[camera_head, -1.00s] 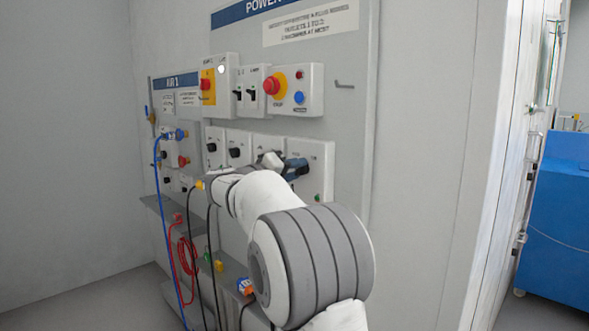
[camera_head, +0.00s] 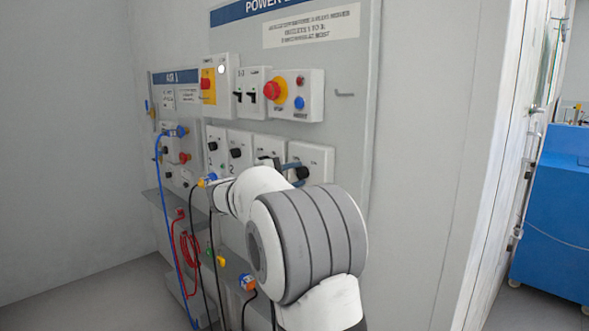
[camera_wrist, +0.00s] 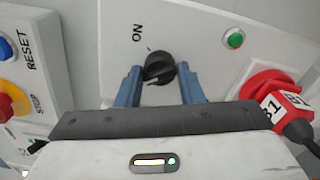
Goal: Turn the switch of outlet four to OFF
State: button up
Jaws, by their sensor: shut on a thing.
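The switch of outlet four is a black rotary knob (camera_wrist: 159,68) on a pale box (camera_head: 320,158), the rightmost in the lower row of outlet boxes. My gripper (camera_wrist: 159,88) has its blue fingers on either side of the knob and is shut on it. ON is printed on the box to the knob's upper left in the wrist view. A light mark shows on the knob's lower left side, but I cannot tell the switch position for sure. In the head view my gripper (camera_head: 297,171) reaches this box, and my arm covers the box's lower part.
A green light (camera_wrist: 235,39) and a red plug (camera_wrist: 285,104) are to the knob's right in the wrist view. A red stop button (camera_head: 275,90) and blue reset button (camera_head: 299,103) sit above. Hanging cables (camera_head: 180,245) and a shelf are left of my arm.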

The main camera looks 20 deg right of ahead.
jog(key=shift+n+p, duration=0.5)
jog(key=shift+n, duration=0.3)
jog(key=o, duration=0.9)
jog(key=shift+o, duration=0.2)
jog(key=v, duration=0.7)
jog(key=shift+a, duration=0.4)
jog(key=shift+s, duration=0.1)
